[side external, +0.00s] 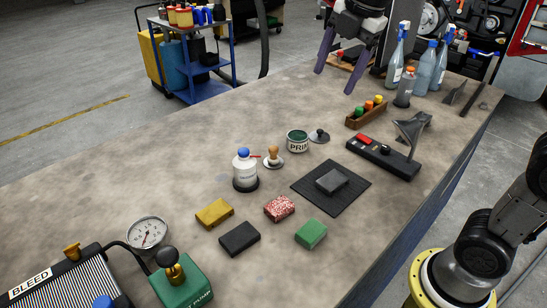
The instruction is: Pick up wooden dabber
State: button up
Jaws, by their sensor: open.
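The wooden dabber (273,154) has a light wooden knob and stands upright on a small pale round base in the middle of the workbench (150,195). It sits between a white bottle with a blue cap (244,170) and a green-and-white tin (297,141). My gripper (335,82) is at the top of the view, with purple fingers spread apart and pointing down. It is open and empty, above the bench and well behind the dabber. Nothing hides the dabber's knob.
A dark-knobbed disc (319,136) lies beside the tin. A dark mat (318,201) bears a grey block. Yellow (214,213), black (239,238), speckled red (279,208) and green (311,233) blocks lie in front. Spray bottles (424,70) stand at the back right.

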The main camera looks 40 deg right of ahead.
jog(key=w+f+n+g, duration=0.1)
jog(key=w+f+n, duration=0.15)
jog(key=w, duration=0.45)
jog(key=g, duration=0.1)
send_near(273, 147)
jog(key=shift+n+g, duration=0.45)
jog(key=shift+g, duration=0.15)
jog(key=f, duration=0.5)
jog(key=shift+w+f, duration=0.15)
jog(key=shift+w, duration=0.2)
jog(key=shift+w+f, duration=0.1)
jog(key=shift+f, duration=2.8)
grip_shut()
